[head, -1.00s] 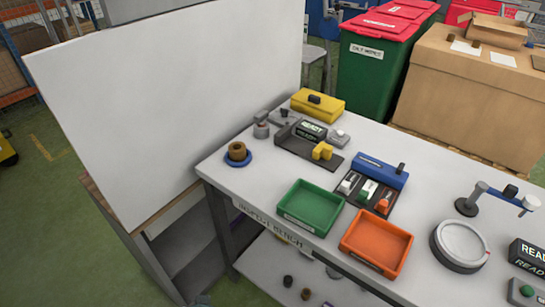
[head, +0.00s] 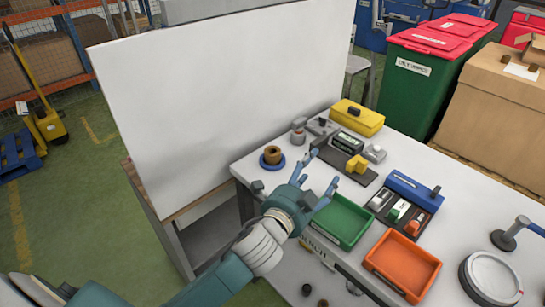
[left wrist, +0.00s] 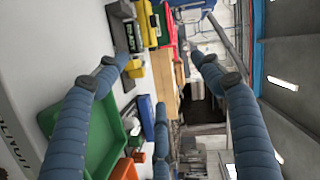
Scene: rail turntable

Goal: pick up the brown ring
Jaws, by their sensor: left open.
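The brown ring (head: 274,154) sits on a round blue base (head: 271,166) at the left end of the bench, by the white panel. My left gripper (head: 318,168) reaches in over the front edge of the bench. My right gripper is not in view.
The green tray (head: 345,244) and the orange tray (head: 372,268) stand along the bench front. A yellow box (head: 358,118), a device with a display and a blue-topped fixture (head: 418,188) stand behind them. The tall white panel (head: 215,85) bounds the left side.

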